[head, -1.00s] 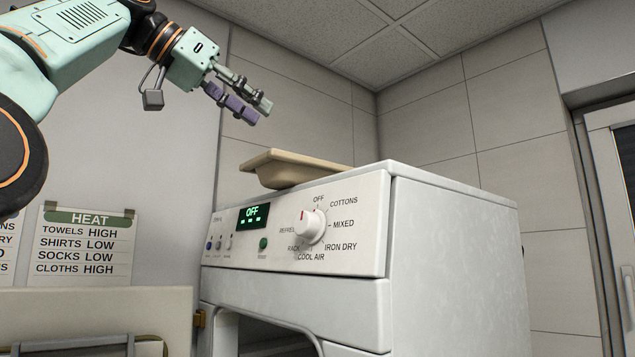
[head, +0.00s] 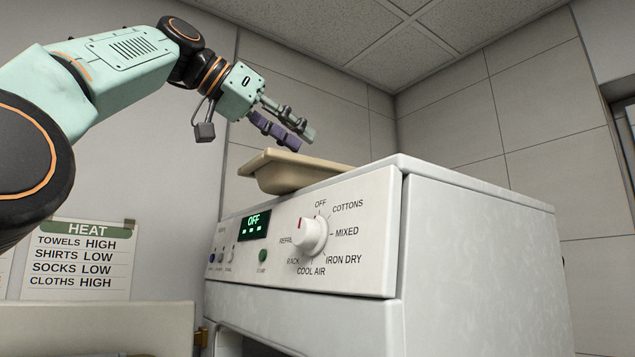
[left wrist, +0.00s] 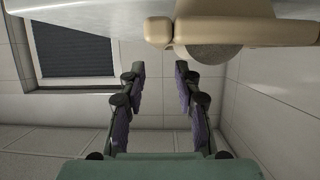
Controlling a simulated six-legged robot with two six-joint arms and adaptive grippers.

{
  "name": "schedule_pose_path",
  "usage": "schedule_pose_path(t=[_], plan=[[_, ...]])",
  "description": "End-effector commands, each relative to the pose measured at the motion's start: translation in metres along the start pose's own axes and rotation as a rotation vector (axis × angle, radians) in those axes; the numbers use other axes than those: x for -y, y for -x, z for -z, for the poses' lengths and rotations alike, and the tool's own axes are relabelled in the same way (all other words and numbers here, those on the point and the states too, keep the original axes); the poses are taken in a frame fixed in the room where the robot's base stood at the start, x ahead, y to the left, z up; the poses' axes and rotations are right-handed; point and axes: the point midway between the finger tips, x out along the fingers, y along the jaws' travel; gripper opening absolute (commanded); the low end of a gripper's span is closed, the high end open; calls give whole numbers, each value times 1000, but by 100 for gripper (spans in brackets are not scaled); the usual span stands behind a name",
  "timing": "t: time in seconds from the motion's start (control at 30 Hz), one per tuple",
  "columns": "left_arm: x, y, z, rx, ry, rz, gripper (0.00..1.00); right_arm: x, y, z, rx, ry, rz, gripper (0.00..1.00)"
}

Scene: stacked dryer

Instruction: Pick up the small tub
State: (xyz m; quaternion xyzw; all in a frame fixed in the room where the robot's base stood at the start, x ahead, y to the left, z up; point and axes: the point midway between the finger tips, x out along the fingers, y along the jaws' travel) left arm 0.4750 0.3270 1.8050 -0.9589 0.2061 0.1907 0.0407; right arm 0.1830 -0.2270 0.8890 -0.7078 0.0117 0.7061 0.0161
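The small tub (head: 285,176) is beige, shallow and wide-rimmed. It sits on top of the white dryer (head: 480,225), near its left side. My left gripper (head: 304,140) is above the tub, pointing down and to the right, apart from it. In the left wrist view the two fingers of the left gripper (left wrist: 161,70) are spread with nothing between them. The tub also shows at the top of the left wrist view (left wrist: 245,32), beyond the fingertips and to the right, partly cut off by the frame. My right gripper is not in view.
The dryer front has a dial (head: 311,236), several buttons and a display reading OFF (head: 253,222). A HEAT sign (head: 77,262) hangs on the left wall. A tiled wall stands behind the dryer. The air above the dryer's right side is clear.

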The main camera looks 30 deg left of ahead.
Motion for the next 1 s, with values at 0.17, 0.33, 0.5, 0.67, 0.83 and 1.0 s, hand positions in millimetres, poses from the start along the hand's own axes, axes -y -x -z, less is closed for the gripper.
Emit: schedule_pose_path(t=[0.17, 0.33, 0.5, 0.67, 0.83, 1.0], plan=[[0, -21, 1, 2, 0, -1, 33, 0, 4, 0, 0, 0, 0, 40], [2, -33, 0, 2, 0, -1, 33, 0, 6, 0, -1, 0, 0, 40], [4, -60, 1, 1, 1, 0, 33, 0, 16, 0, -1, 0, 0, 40], [4, -75, 1, -2, 0, 1, 33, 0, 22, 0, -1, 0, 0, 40], [4, -80, 0, -3, 0, 2, 33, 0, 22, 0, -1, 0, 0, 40], [4, -80, 0, -3, 0, 2, 29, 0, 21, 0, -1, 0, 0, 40]])
